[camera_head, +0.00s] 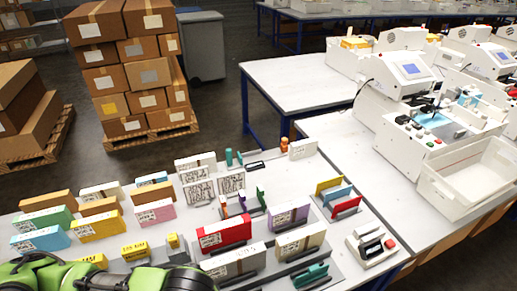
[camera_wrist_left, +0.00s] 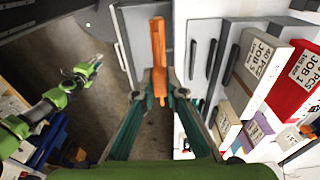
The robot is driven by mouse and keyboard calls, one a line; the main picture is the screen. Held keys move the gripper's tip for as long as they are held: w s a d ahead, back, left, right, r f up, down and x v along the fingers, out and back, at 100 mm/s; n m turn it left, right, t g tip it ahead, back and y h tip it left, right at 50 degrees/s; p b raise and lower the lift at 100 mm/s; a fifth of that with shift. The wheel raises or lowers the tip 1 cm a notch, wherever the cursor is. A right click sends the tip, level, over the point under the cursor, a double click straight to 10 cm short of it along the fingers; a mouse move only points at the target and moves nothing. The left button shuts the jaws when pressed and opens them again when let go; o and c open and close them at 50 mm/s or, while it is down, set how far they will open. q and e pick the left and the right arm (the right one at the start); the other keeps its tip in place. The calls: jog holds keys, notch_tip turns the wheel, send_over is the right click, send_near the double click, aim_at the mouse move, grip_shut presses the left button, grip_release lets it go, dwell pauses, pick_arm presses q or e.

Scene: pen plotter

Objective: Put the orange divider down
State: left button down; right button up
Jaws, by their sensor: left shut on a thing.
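The orange divider (camera_wrist_left: 158,50) is in the left wrist view, a long upright strip in the picture. My left gripper (camera_wrist_left: 160,95) is shut on its lower part between two teal fingers. The divider appears over the table's edge; its height above the surface is hard to tell. In the head view my green left arm (camera_head: 50,275) comes in at bottom left, and the divider is not visible there. A second green arm, seemingly my right, shows at the left of the wrist view, with its gripper (camera_wrist_left: 88,70) small and away from the divider.
Grey slotted holders (camera_wrist_left: 207,55) stand beside the divider, with a white labelled box (camera_wrist_left: 262,62) and a red box (camera_wrist_left: 290,75) to the right. In the head view the table carries a red box (camera_head: 222,233), a purple box (camera_head: 289,217) and a yellow-blue-red divider rack (camera_head: 337,197).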

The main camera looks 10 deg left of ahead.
pick_arm(q)
jog(key=shift+w+a+f, duration=0.1)
jog(key=w+a+r+n+b, duration=0.2)
jog(key=w+a+n+b, duration=0.1)
jog(key=w+n+b, duration=0.1)
jog(key=w+a+r+n+y+b, duration=0.1)
jog(key=w+a+r+n+b, duration=0.2)
jog(key=w+n, duration=0.4)
jog(key=shift+w+a+r+t+b, duration=0.3)
jog(key=shift+a+b, duration=0.15)
jog(key=shift+b, duration=0.4)
